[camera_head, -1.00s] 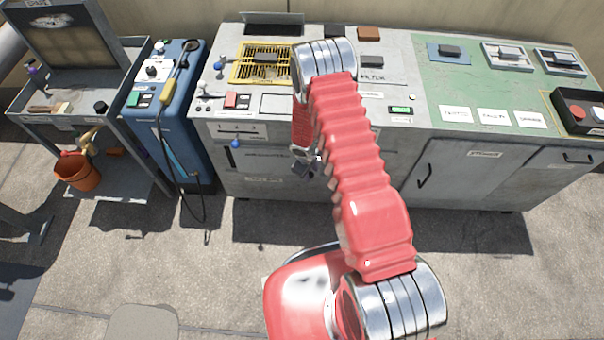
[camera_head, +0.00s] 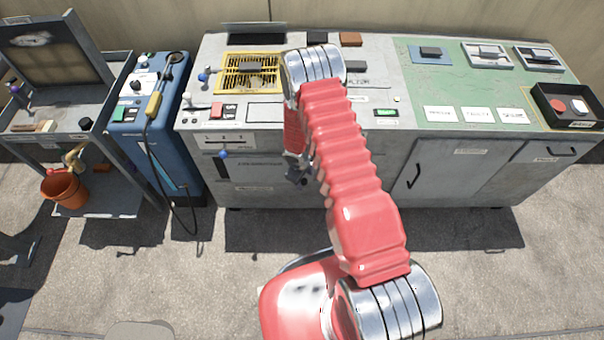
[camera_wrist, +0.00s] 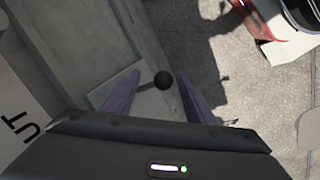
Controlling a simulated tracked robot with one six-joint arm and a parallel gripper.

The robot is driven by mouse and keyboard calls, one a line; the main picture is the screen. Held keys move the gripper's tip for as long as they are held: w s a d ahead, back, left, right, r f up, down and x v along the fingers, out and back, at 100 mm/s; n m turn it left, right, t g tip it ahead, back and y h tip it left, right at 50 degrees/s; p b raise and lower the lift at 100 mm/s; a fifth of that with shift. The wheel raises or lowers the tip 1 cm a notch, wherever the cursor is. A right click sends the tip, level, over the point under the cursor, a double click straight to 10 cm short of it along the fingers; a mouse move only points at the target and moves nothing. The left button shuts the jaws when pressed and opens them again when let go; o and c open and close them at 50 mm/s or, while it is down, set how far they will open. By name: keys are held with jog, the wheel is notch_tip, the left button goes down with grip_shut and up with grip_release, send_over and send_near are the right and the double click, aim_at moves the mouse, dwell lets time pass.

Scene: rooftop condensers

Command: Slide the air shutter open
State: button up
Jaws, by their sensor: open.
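My gripper (camera_head: 297,178) hangs in front of the grey cabinet's front face, partly hidden by my red arm. In the wrist view its two purple-grey fingers (camera_wrist: 160,90) are open, with a small black ball knob on a thin rod (camera_wrist: 163,80) showing between their tips. I cannot tell whether the fingers touch it. Large dark letters reading "UT" (camera_wrist: 17,130) show on the panel at the left of the wrist view. In the head view a blue ball knob (camera_head: 224,154) sits by a dark upright slot on the cabinet front, left of my gripper. Which part is the air shutter is not clearly readable.
The grey cabinet (camera_head: 262,187) carries a yellow grille (camera_head: 238,82), switches and a green top (camera_head: 465,82). A blue machine (camera_head: 150,115) with a hanging cable and a cart holding an orange bucket (camera_head: 64,190) stand left. The concrete floor before the cabinet is clear.

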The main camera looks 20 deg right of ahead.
notch_tip(320, 180, up, 13)
jog(key=s+a, duration=0.1)
jog(key=a, duration=0.1)
jog(key=shift+s+r, duration=0.15)
jog(key=shift+s, duration=0.1)
dwell(0.5)
jog(key=shift+c, duration=0.4)
jog(key=shift+r, duration=0.15)
jog(key=shift+c, duration=0.5)
jog(key=s+r+m+t, duration=0.1)
jog(key=s+r+m, duration=0.15)
jog(key=r, duration=1.25)
jog(key=s+r+m+t, duration=0.1)
jog(key=s+r+m, duration=0.15)
jog(key=r, duration=1.25)
jog(key=s+a+r+m+t+y, duration=0.1)
jog(key=s+r, duration=0.6)
jog(key=s, duration=0.3)
jog(key=s+a+r+m+t, duration=0.1)
jog(key=s+a+r, duration=0.1)
jog(key=s+r, duration=0.5)
jog(key=s, duration=0.3)
jog(key=shift+r+m+y, duration=0.25)
jog(key=shift+m+y, duration=0.05)
jog(key=shift+y, duration=0.1)
